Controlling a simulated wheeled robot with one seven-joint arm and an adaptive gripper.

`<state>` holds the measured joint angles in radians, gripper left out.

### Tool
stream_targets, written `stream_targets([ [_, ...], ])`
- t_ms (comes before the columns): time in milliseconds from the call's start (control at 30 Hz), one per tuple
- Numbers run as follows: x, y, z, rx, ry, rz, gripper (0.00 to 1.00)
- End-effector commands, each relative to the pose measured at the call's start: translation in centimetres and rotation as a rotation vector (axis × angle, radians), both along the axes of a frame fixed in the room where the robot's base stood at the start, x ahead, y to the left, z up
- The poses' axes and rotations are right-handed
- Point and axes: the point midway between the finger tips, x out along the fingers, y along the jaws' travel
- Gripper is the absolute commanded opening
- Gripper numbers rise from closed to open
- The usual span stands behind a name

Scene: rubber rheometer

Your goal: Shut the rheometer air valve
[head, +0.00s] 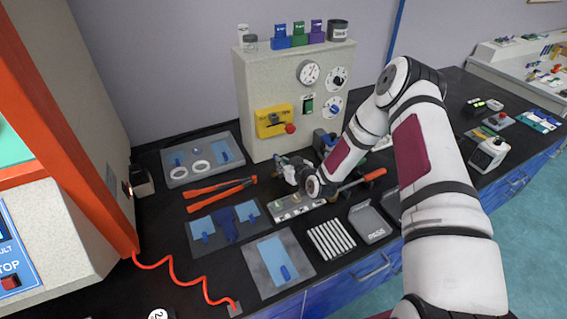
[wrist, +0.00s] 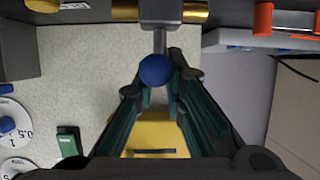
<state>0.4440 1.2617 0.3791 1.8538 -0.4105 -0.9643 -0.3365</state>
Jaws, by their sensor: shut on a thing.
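The air valve shows in the wrist view as a blue ball knob (wrist: 156,70) on a short grey lever (wrist: 160,40), which meets a horizontal brass pipe (wrist: 194,12). My gripper (wrist: 160,82) is shut on the blue knob, with a fingertip on each side of it. In the head view my gripper (head: 283,163) is low in front of the cream rheometer cabinet (head: 265,85), and the knob and lever are hidden there. A yellow block (head: 272,122) with a red ball (head: 290,128) is on the cabinet front above my gripper.
Dials (head: 309,73) and a green switch (head: 308,105) are on the cabinet front. Red-handled tongs (head: 220,194) and a grey tray (head: 199,171) lie to the left. A red-handled tool (head: 374,174) and white rods (head: 331,240) lie near my arm. The bench is crowded.

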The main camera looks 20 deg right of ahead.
Motion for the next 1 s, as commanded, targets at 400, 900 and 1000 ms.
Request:
stream_targets([
  [400, 0.0, 0.0, 0.0, 0.000, -0.001, 0.000, 0.30],
  [900, -6.5, -1.7, 2.8, -0.001, 0.000, 0.000, 0.30],
  [1000, -8.2, -2.1, 3.5, -0.001, 0.000, -0.001, 0.30],
])
